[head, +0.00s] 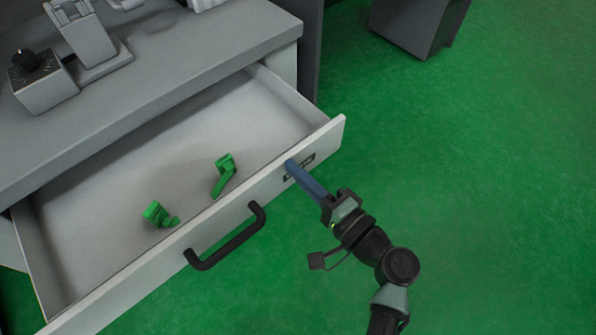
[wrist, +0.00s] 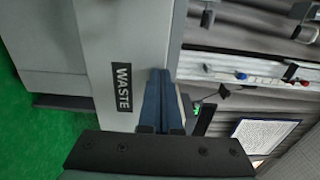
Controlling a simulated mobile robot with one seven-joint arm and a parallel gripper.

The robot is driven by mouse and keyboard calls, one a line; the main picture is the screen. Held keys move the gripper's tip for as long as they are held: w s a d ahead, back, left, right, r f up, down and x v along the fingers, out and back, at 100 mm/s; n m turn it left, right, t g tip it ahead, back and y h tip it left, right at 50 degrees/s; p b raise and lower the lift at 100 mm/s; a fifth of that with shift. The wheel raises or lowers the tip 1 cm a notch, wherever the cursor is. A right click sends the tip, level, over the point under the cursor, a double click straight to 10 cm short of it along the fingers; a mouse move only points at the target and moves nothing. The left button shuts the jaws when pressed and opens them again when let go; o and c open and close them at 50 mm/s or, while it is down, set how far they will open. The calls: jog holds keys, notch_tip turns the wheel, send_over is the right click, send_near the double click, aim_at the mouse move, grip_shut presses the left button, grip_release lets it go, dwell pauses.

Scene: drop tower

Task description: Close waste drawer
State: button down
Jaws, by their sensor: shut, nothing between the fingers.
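The waste drawer (head: 318,150) is pulled out of the grey cabinet, and its inside is open to view in the head view. A black bar handle (head: 228,238) is on its front panel. The wrist view shows the panel with a black "WASTE" label (wrist: 122,88). Two green pieces (head: 223,175) (head: 160,214) lie inside the drawer. My gripper (head: 290,167) is shut and empty. Its blue fingertips are at the front panel by the label, to the right of the handle. They look to be touching the panel or very close to it. The fingertips partly hide the label in the head view.
The grey cabinet top (head: 150,85) above the drawer carries a small box with a black knob (head: 38,68) and a grey device (head: 82,35). Another dark grey unit (head: 415,22) stands at the back right. The green floor (head: 480,170) to the right is clear.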

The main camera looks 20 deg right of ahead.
dwell(0.3)
jog(key=b+x, duration=0.7)
jog(key=x, duration=1.6)
jog(key=shift+w+f+b, duration=0.15)
jog(key=shift+f+b, duration=0.05)
jog(key=shift+b, duration=0.1)
jog(key=shift+w+a, duration=0.25)
jog(key=shift+w, duration=0.25)
jog(key=shift+w+r, duration=0.15)
jog(key=shift+r, duration=0.25)
